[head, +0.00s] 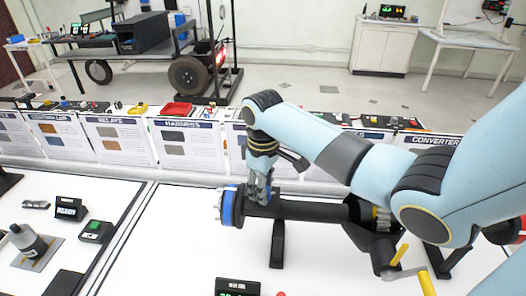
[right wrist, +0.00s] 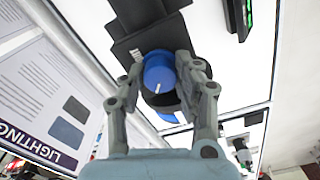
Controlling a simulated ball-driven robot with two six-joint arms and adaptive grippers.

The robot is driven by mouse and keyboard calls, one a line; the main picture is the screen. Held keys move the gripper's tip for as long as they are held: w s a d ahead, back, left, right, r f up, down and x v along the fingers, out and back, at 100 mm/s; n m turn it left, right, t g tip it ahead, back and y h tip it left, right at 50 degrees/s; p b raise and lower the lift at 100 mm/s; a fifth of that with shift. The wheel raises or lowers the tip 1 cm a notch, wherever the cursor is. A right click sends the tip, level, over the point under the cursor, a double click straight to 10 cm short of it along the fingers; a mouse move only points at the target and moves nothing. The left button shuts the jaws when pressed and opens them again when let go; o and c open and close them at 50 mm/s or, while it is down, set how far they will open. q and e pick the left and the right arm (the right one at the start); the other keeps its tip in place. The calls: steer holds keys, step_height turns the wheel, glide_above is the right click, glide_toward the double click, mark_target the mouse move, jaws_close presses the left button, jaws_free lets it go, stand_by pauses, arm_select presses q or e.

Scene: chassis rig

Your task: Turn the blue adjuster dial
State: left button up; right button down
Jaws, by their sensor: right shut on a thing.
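The blue adjuster dial (right wrist: 159,75) shows in the right wrist view as a round blue knob with a white mark on its face. My right gripper (right wrist: 160,70) has one finger on each side of it and is shut on it. In the head view my right gripper (head: 259,192) reaches down onto the dark axle tube (head: 310,209), near its left end, and hides the dial. A blue ring (head: 228,206) with a studded hub sits at that end of the tube. My left gripper is not in view.
A black stand (head: 277,243) holds the tube above the white table. A small display box (head: 237,287) stands at the front. A yellow crank handle (head: 426,283) is at the right. Labelled panels (head: 187,143) line the back.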

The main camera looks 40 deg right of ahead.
stand_by(0.4)
steer(key=c, duration=0.9)
jaws_free()
steer(key=shift+c, duration=0.2)
step_height(320, 180, up, 12)
